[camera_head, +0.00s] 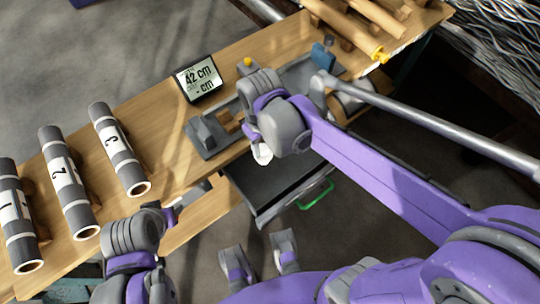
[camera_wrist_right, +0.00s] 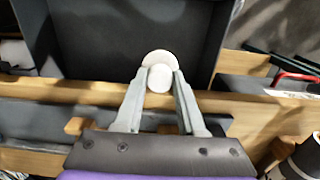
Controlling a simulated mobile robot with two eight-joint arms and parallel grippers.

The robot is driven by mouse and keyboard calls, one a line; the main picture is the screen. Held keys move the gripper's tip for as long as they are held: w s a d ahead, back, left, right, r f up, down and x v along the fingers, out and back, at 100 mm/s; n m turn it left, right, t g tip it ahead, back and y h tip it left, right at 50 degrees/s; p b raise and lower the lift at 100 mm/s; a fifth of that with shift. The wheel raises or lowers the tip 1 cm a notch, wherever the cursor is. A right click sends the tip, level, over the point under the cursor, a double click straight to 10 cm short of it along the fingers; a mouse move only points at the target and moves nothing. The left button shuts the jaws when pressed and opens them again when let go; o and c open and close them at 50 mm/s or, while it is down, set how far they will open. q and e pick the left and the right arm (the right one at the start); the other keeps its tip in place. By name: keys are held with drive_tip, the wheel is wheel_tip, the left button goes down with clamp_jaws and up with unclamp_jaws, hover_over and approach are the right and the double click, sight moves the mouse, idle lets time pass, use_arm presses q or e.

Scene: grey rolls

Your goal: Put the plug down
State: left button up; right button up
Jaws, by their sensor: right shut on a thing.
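The plug (camera_wrist_right: 158,78) is a white rounded piece with a wider disc behind it. It also shows in the head view as a small white shape (camera_head: 262,154). My right gripper (camera_wrist_right: 160,73) is shut on it, one grey finger on each side. It holds the plug near the table's front edge, by the open dark drawer (camera_head: 262,183), whose inside looks empty in the part I see; the drawer also shows in the wrist view (camera_wrist_right: 100,50). Whether the plug touches anything is unclear. My left gripper (camera_head: 180,203) is at the lower left by the table edge; its fingers are unclear.
Three numbered grey rolls (camera_head: 118,150) lie on the left of the wooden table (camera_head: 170,110). A display (camera_head: 197,77) reading 42 cm stands at the back. A grey fixture (camera_head: 208,133) lies beside my right gripper. The drawer has a green handle (camera_head: 315,195).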

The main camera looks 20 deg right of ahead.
sight(264, 160)
wheel_tip(264, 160, down, 9)
drive_tip(key=shift+r+b, duration=0.2)
drive_tip(key=shift+b, duration=0.6)
drive_tip(key=o, duration=0.6)
drive_tip(key=shift+f, duration=0.15)
drive_tip(key=o, duration=0.5)
drive_tip(key=shift+c, duration=0.2)
